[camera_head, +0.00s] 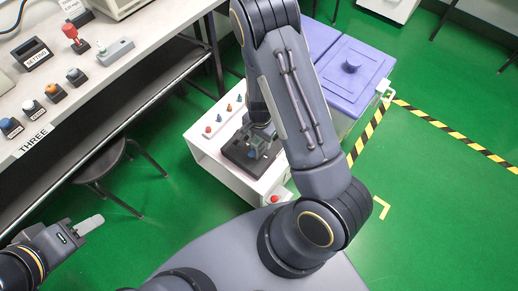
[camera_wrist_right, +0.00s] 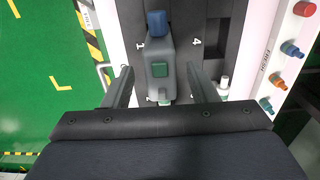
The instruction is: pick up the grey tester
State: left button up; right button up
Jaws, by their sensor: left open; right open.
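The grey tester (camera_wrist_right: 158,52), with a blue top part and a green button, sits on a dark panel (camera_wrist_right: 196,75) in the right wrist view. My right gripper (camera_wrist_right: 159,80) is open, with one finger on each side of the tester and visible gaps between. In the head view the right gripper (camera_head: 262,135) is above the white console (camera_head: 216,160), and my arm hides much of the tester there. My left gripper (camera_head: 88,226) is open and empty at the lower left, over the floor.
Coloured knobs (camera_wrist_right: 290,48) line the console beside the panel. A small white-topped part (camera_wrist_right: 223,86) stands close to the right finger. A purple-lidded bin (camera_head: 352,75) is behind my right arm. A bench (camera_head: 90,80) with buttons and a stool (camera_head: 95,160) are at left.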

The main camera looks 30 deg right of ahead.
notch_tip(320, 180, down, 4)
jog(key=shift+a+r+b, duration=0.1)
jog(key=shift+a+b, duration=0.05)
jog(key=shift+b, duration=0.4)
grip_shut()
jog(key=shift+r, duration=0.15)
